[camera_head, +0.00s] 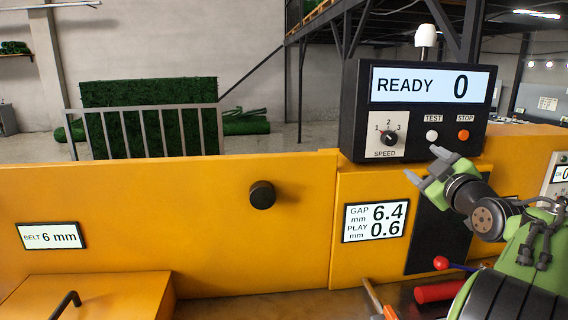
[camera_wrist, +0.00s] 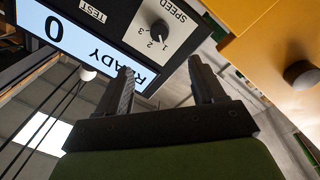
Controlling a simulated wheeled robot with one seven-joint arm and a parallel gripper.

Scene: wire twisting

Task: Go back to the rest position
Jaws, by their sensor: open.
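My gripper (camera_head: 424,166) is at the right in the head view, in front of the black control box (camera_head: 350,110) and just below its TEST and STOP buttons. Its two fingers are apart with nothing between them. In the wrist view my gripper (camera_wrist: 160,85) also shows open and empty, and the control box appears upside down beyond it. The box's screen (camera_head: 430,86) reads READY 0. The white TEST button (camera_head: 432,135) and orange STOP button (camera_head: 463,135) are both visible.
A yellow machine (camera_head: 200,205) fills the front, with a black knob (camera_head: 262,194). One label (camera_head: 376,221) reads GAP 6.4, PLAY 0.6; another (camera_head: 50,236) reads BELT 6 mm. A red-ball lever (camera_head: 441,263) and a red cylinder (camera_head: 438,291) lie low at the right.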

